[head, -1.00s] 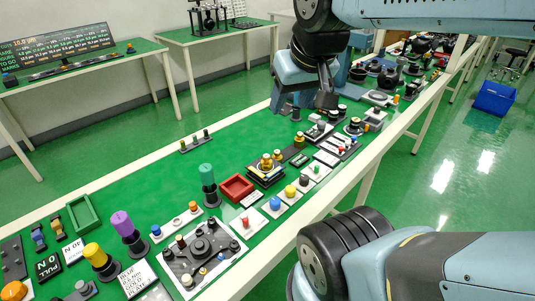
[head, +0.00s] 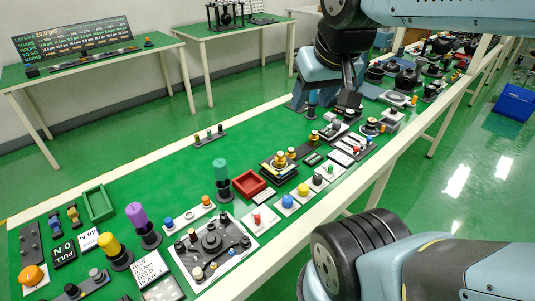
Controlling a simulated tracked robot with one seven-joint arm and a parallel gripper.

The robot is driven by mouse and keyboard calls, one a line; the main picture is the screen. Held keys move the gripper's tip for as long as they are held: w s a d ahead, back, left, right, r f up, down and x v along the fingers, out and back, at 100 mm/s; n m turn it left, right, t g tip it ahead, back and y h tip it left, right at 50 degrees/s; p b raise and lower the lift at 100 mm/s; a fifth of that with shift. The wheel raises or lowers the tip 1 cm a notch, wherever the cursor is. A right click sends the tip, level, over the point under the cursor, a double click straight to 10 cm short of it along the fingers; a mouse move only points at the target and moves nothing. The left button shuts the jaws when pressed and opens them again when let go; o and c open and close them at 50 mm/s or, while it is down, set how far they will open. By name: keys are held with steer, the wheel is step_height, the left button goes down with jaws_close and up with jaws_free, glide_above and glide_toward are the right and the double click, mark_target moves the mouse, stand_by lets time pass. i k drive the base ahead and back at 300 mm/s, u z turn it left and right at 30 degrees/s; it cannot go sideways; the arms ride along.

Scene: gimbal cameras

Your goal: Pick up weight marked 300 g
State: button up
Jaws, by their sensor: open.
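No marking reading 300 g can be made out in the head view, so I cannot tell which piece is that weight. Brass-coloured pieces (head: 279,159) sit on a dark, yellow-edged block near the middle of the green bench (head: 165,172). Another small brass-coloured piece (head: 314,137) stands farther back. A dark strip with several small upright pieces (head: 209,137) lies near the bench's far edge. My gripper (head: 348,107) is above the bench, behind and to the right of the brass pieces. Its jaws are open, with nothing visible between them.
A red tray (head: 248,186) and a green-topped post (head: 221,172) stand near the brass pieces. Coloured knobs on plates line the front edge. A white panel with dark knobs (head: 235,259) lies nearer. The far left of the bench middle is clear. A blue bin (head: 515,103) is on the floor.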

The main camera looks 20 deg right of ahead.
mark_target(280, 159)
steer(key=u, duration=1.25)
steer(key=k, duration=1.35)
steer(key=z, duration=1.5)
steer(key=i, duration=1)
